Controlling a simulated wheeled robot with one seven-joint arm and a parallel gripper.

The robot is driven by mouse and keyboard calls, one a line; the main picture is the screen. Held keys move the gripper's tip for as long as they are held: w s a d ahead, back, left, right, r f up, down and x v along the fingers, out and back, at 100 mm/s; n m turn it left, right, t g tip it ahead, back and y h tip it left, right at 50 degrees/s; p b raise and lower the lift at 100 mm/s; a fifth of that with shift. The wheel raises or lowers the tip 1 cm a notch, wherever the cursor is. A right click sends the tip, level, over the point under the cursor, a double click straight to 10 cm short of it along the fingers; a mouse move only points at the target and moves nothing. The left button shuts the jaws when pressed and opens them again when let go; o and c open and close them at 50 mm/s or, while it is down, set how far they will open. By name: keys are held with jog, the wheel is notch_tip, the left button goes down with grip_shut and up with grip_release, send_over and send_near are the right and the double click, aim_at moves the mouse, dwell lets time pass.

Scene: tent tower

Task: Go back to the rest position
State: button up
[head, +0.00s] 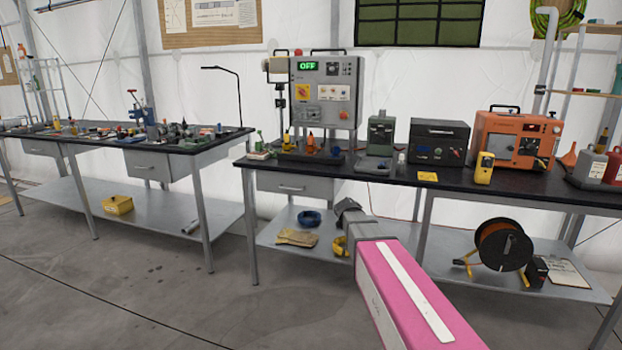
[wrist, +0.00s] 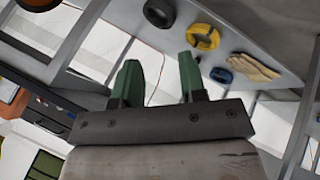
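My gripper (wrist: 159,65) shows in the wrist view with its two green fingers apart and nothing between them. The fingers are hard to make out in the head view. No object is held.
The lower shelf (head: 470,262) holds a blue coil (head: 309,218), gloves (head: 297,237), a yellow coil (head: 339,246) and a cable reel (head: 503,245). A control panel reading OFF (head: 325,90) and an orange machine (head: 515,138) stand on the bench. The floor (head: 200,300) at front left is clear.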

jog(key=s+f+g+y, duration=0.1)
jog(key=s+f, duration=0.3)
jog(key=s, duration=0.4)
jog(key=s+f+m+g+y, duration=0.1)
jog(key=s+f, duration=0.3)
jog(key=s, duration=0.5)
jog(key=s+a+f+m+g+y, duration=0.1)
jog(key=s+f+g+y, duration=0.2)
jog(key=s, duration=0.5)
jog(key=shift+s+f+y, duration=0.3)
jog(key=shift+f, duration=0.55)
